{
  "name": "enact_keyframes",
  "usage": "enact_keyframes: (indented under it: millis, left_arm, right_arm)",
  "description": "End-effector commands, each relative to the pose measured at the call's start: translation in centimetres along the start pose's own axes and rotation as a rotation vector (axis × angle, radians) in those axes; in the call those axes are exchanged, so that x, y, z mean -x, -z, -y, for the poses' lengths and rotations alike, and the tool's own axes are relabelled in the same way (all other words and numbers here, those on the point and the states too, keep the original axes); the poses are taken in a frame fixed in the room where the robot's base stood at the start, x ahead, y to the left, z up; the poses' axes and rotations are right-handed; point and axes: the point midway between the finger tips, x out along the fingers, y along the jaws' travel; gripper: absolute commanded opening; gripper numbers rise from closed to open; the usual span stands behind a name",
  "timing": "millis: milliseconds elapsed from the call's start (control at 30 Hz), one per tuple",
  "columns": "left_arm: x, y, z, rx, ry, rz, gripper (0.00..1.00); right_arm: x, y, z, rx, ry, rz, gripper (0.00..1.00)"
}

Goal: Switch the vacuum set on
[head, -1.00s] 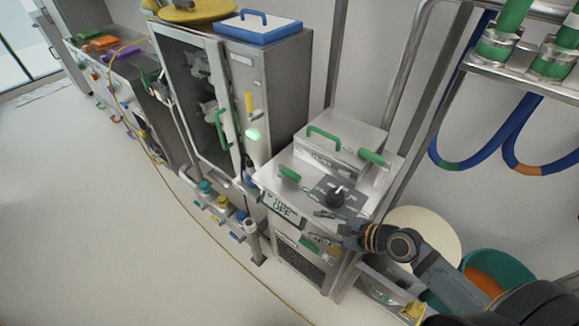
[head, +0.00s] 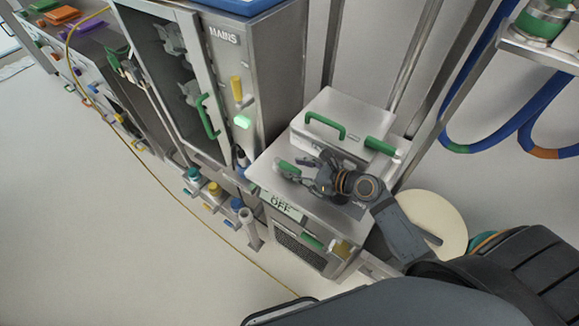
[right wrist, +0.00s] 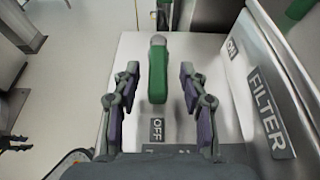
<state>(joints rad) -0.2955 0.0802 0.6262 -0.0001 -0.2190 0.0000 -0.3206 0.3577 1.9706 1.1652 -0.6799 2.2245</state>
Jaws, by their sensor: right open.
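The vacuum set is a steel cabinet (head: 262,178) with a sign reading OFF (head: 281,204) on its front edge. A green lever handle (head: 288,168) is on its top; it also shows in the right wrist view (right wrist: 157,75). There, an OFF label (right wrist: 156,130) lies near the handle's lower end and an ON label (right wrist: 231,47) is to the right. My right gripper (head: 301,168) is open over the top. In the right wrist view its fingers (right wrist: 158,78) stand either side of the green handle, with gaps on both sides. The black dial is hidden behind my gripper.
A box marked FILTER (right wrist: 270,110) with green handles (head: 325,125) stands behind the gripper. A tall cabinet marked MAINS (head: 255,75) is to the left. Blue hoses (head: 460,90) hang at the right. A yellow cord (head: 150,155) crosses the open floor.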

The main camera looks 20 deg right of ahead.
Motion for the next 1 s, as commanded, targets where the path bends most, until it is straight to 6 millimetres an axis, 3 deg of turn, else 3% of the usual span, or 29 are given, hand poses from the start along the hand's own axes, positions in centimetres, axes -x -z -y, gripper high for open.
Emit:
enact_keyframes:
  millis: [33,133,400,533,867,1000]
  left_arm:
    - [-0.1,1.3,0.0,0.001,0.001,-0.02,0.33]
    - [0.0,2.0,0.1,0.001,0.001,-0.029,0.33]
    - [0.0,-1.7,0.0,-0.001,0.0,0.027,0.33]
    - [0.0,-2.0,0.0,-0.001,0.0,0.031,0.33]
    - [0.0,-0.2,0.0,0.0,0.0,0.004,0.33]
    - [0.0,-0.1,0.0,0.0,0.0,0.001,0.33]
  right_arm:
    - [-0.9,-0.2,-0.1,-0.004,-0.001,0.005,0.43]
    - [-2.2,-0.1,0.0,-0.003,0.0,0.002,0.43]
    - [-3.3,-0.1,-0.1,0.002,-0.002,-0.001,0.43]
    - [-3.3,0.0,-0.1,0.002,-0.002,-0.001,0.43]
    - [-3.3,0.0,-0.1,0.001,-0.002,-0.001,0.0]
    - [-3.3,0.0,-0.1,0.001,-0.002,-0.001,0.0]
